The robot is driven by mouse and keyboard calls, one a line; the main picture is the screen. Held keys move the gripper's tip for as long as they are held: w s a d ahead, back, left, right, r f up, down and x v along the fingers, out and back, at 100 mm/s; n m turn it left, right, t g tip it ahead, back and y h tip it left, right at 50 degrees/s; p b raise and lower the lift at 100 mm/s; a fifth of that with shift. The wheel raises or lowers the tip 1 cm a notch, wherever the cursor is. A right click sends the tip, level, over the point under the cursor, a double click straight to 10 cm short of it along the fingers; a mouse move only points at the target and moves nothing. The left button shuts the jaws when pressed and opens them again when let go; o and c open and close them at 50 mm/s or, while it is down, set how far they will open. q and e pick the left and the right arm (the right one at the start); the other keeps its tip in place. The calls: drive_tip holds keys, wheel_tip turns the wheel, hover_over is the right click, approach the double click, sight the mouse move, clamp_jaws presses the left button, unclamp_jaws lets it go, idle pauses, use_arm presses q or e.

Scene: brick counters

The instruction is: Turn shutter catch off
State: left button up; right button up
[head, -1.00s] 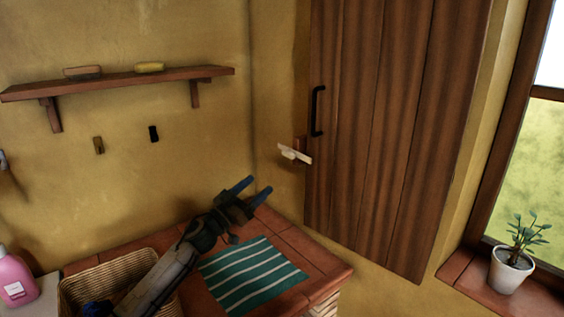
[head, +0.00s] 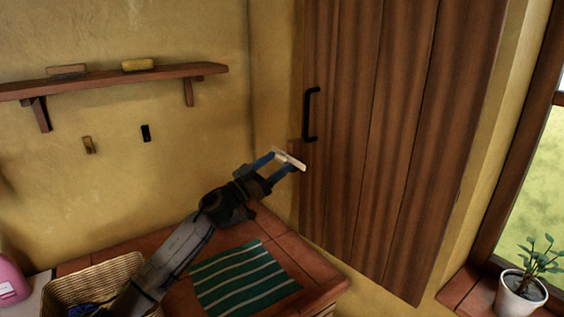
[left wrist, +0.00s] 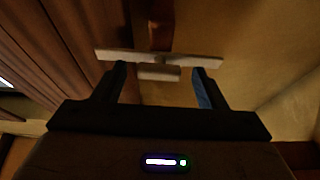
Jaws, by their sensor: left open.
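The shutter catch (head: 291,159) is a pale bar on the wall at the left edge of the brown wooden shutter (head: 385,140), below its black handle (head: 311,115). The bar slants across the shutter's edge in the head view. In the left wrist view the catch (left wrist: 160,58) spans across the tips of my gripper, with a small block at its middle. My left gripper (head: 279,168) is open, its blue fingers reaching up to the catch, one toward each end. I cannot tell whether they touch it. My right gripper is not in view.
A tiled counter (head: 310,262) with a green striped cloth (head: 242,278) lies below my arm. A wicker basket (head: 118,268) and pink bottle (head: 12,280) stand at the left. A shelf (head: 115,80) is on the wall; a potted plant (head: 522,295) is at the right.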

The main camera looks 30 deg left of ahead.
use_arm(q)
drive_tip(key=shift+c, duration=0.3)
drive_tip(key=c, duration=1.3)
